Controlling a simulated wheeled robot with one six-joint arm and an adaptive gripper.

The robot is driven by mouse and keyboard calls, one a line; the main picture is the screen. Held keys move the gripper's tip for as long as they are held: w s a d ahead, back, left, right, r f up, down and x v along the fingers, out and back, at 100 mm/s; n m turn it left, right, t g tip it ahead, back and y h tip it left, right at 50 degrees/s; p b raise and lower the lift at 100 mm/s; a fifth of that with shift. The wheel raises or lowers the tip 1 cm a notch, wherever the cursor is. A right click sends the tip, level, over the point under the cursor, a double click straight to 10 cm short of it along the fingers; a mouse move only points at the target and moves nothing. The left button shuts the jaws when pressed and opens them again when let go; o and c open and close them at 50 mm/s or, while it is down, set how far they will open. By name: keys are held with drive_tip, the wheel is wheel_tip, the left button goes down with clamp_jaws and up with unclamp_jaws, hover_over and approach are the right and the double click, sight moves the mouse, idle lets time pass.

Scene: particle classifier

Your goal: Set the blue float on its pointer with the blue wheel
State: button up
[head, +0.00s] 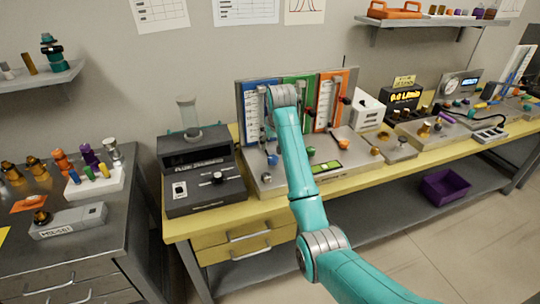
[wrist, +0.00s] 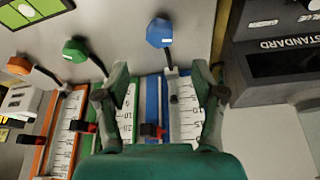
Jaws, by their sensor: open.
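The blue wheel (wrist: 160,32) sits on a stalk at the foot of the blue column (wrist: 151,95); it also shows in the head view (head: 272,159). A white scale (wrist: 185,110) with numbers runs along the blue column. A red and black pointer (wrist: 150,130) sits on this column, and a small dark piece (wrist: 174,98) shows on the scale. I cannot make out the blue float for sure. My gripper (wrist: 162,78) is open and empty, its fingers either side of the column, with the blue wheel beyond the fingertips. In the head view my arm hides part of the panel.
The green wheel (wrist: 75,48) and orange wheel (wrist: 18,65) stand beside the blue one, with their own columns. A dark instrument box (head: 203,170) stands to the left of the panel. A white box (head: 367,110) stands to its right.

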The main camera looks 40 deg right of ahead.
sight(273, 158)
drive_tip(key=x, duration=0.9)
drive_tip(key=shift+w+d+f, duration=0.1)
drive_tip(key=shift+f, duration=0.2)
drive_tip(key=shift+c, duration=0.2)
drive_tip(key=c, duration=1.1)
